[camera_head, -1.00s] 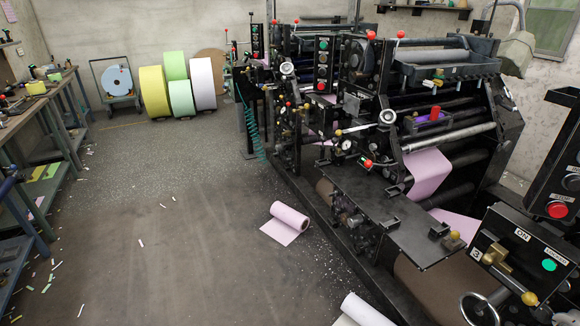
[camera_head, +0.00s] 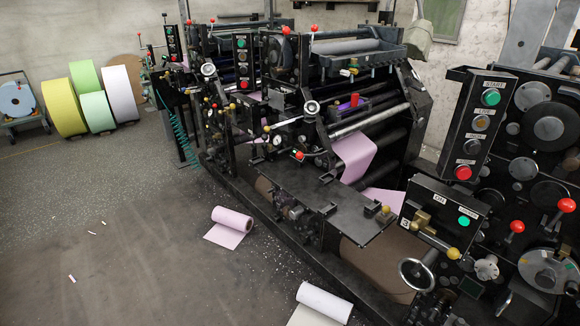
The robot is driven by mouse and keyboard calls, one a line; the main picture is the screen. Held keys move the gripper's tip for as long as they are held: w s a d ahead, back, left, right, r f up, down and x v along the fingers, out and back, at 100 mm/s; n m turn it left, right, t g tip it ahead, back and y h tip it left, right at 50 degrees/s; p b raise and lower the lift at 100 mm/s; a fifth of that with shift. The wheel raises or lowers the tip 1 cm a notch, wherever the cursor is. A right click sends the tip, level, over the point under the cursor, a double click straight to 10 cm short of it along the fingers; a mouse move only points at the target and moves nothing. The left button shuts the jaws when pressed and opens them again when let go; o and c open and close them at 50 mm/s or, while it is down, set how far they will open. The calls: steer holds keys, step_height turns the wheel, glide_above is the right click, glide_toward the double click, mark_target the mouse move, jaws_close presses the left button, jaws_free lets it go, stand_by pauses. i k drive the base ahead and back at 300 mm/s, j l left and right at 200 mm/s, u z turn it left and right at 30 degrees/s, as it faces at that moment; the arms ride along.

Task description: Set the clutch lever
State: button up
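A dark control box (camera_head: 425,198) stands on the near end of the machine at the lower right. It carries a brass lever (camera_head: 434,239) with a yellow knob (camera_head: 453,253), pointing down and right. An "ON" label is above the lever and a green button (camera_head: 464,221) is to its right. Further right are two levers with red knobs (camera_head: 516,227) (camera_head: 566,205). No readable label tells which one is the clutch lever. My gripper is not in view.
A button panel (camera_head: 475,130) with green and red buttons rises behind the box. A handwheel (camera_head: 416,274) juts out in front. A pink roll (camera_head: 232,218) and a white roll (camera_head: 325,301) lie on the floor. The floor at left (camera_head: 110,240) is mostly open.

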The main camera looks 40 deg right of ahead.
mark_target(517, 227)
steer(key=z, duration=1.75)
